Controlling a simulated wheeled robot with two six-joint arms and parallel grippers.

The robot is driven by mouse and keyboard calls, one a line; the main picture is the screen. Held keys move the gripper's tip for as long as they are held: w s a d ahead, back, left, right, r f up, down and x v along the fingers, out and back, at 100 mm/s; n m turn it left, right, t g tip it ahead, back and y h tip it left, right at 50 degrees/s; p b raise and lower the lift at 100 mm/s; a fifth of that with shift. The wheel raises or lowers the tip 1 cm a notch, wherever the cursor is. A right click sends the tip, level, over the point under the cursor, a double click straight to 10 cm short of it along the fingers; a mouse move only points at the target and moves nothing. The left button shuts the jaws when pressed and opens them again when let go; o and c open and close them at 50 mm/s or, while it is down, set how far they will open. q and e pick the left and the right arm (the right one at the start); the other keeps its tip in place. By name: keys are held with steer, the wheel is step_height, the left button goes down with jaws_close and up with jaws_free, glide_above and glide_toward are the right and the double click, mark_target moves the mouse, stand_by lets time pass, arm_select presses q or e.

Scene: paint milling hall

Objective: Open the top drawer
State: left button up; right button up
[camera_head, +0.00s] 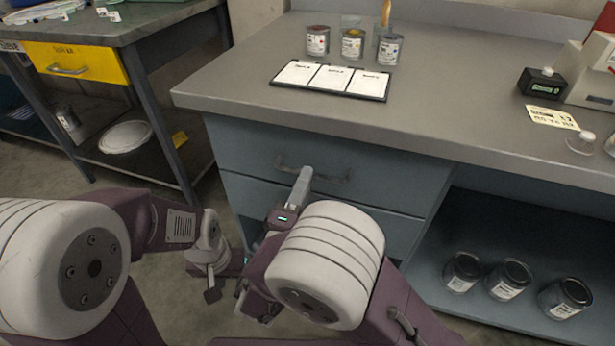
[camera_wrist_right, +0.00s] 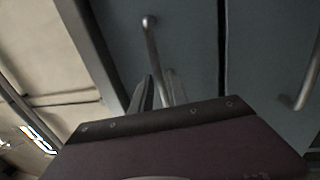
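The top drawer (camera_head: 390,178) of the blue-grey cabinet is flush with its front. Its bar handle (camera_head: 335,178) also shows in the right wrist view (camera_wrist_right: 151,45). My right gripper (camera_head: 303,178) is at the left part of this handle, its tip overlapping the bar in the head view. In the right wrist view the fingers (camera_wrist_right: 157,92) are close together with the bar running down to them; whether they are clamped on it I cannot tell. My left gripper (camera_head: 212,285) hangs low, left of the cabinet, apart from the drawer; its finger gap is unclear.
A lower drawer (camera_head: 390,228) sits below. The worktop (camera_head: 440,110) holds cans (camera_head: 353,44), a card board (camera_head: 332,80) and a device (camera_head: 541,83). Dark cans (camera_head: 510,279) stand on the open shelf at right. A bench with a yellow drawer (camera_head: 78,62) stands at left.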

steer(key=shift+x, duration=1.25)
jaws_close()
stand_by(0.4)
